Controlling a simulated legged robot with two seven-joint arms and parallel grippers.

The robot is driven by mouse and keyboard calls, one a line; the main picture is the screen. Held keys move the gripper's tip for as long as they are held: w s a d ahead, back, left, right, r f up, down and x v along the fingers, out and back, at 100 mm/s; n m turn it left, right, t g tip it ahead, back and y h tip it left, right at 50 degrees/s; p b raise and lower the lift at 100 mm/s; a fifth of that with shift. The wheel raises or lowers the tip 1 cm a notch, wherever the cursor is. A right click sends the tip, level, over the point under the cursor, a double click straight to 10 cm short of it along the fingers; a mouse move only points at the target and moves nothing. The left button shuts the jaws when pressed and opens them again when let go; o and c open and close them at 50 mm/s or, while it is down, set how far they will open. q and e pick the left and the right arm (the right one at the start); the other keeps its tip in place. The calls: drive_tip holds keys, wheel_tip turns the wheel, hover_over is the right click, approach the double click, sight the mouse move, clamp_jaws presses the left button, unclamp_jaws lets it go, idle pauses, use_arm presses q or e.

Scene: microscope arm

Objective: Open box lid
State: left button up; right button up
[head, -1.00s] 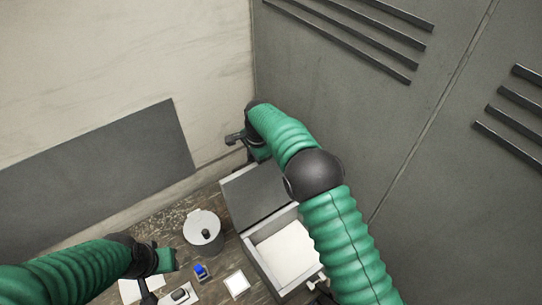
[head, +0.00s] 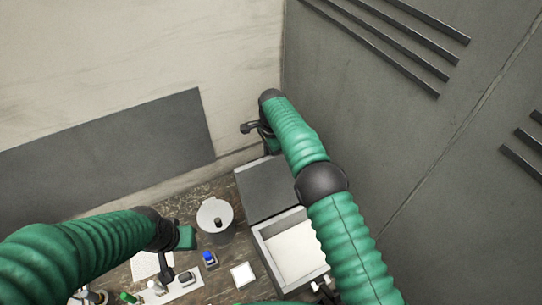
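The box (head: 266,247) stands on the table, grey-walled with a white interior that shows. Its lid (head: 264,188) is raised on the far side, leaning back, with its dark face toward me. My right gripper (head: 248,128) is above and behind the lid's top edge, apart from it as far as I can see; its fingers are small and mostly hidden by the arm. My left gripper (head: 167,276) hangs over the table at the lower left, away from the box. Its fingers are dark and overlapped, so its opening is unclear.
A grey round container (head: 216,222) with a dark knob stands left of the box. A small blue-capped bottle (head: 209,259), a white square (head: 242,275) and a white tray with small items (head: 180,284) lie nearby. Dark lockers rise on the right.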

drive_tip(key=o, duration=0.4)
drive_tip(key=shift+w, duration=0.45)
drive_tip(key=shift+c, duration=0.2)
use_arm(q)
drive_tip(key=shift+w+f, duration=0.1)
drive_tip(key=shift+w, duration=0.25)
use_arm(e)
drive_tip(key=shift+s+a, duration=0.1)
drive_tip(key=shift+r+b, duration=0.15)
drive_tip(key=shift+b, duration=0.2)
wheel_tip(320, 180, up, 5)
drive_tip(key=b, duration=0.2)
drive_tip(key=shift+r+b, duration=0.2)
drive_tip(key=shift+b, duration=0.1)
use_arm(q)
drive_tip(key=shift+f+p, duration=0.75)
drive_tip(key=shift+p, duration=0.1)
use_arm(e)
wheel_tip(320, 180, up, 6)
drive_tip(key=shift+s, duration=0.3)
use_arm(q)
drive_tip(key=shift+w, duration=0.15)
use_arm(e)
drive_tip(key=shift+w, duration=0.1)
